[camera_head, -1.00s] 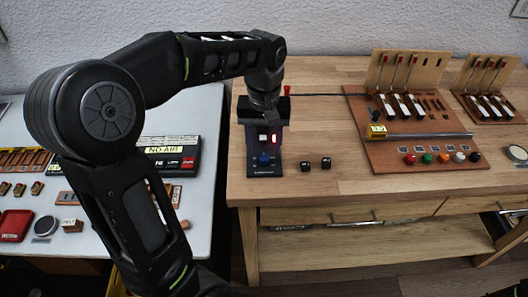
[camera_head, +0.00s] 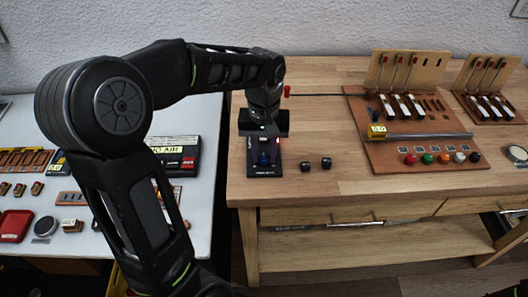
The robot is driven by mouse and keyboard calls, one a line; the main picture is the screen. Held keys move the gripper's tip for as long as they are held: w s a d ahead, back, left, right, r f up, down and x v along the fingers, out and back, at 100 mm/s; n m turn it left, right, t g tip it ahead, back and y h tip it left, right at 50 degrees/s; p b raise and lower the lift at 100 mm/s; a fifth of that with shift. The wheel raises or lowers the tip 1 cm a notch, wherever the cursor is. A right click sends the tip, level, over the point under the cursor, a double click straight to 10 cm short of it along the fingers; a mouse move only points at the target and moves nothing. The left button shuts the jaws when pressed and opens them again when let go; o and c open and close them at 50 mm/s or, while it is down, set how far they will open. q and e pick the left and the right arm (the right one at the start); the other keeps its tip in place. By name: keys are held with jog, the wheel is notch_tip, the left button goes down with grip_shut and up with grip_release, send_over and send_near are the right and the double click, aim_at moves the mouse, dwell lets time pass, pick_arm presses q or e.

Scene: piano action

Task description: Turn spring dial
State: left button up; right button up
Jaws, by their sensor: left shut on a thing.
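A dark control box (camera_head: 265,172) stands near the left front of the wooden table. The gripper body hides much of the box's upper part. The knob's exact angle is too small to tell. My right gripper is not in view.
A brown board (camera_head: 420,150) with levers, coloured buttons and a yellow tag stands further right, with a smaller board (camera_head: 490,100) beyond. A white table (camera_head: 200,215) with parts is at left. The table's middle front is clear.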

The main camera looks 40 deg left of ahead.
aim_at(264, 157)
pick_arm(q)
grip_shut()
jog(key=shift+m, duration=1.3)
jog(key=o, duration=0.8)
grip_release()
jog(key=shift+r, duration=3.95)
jog(key=shift+p, duration=0.3)
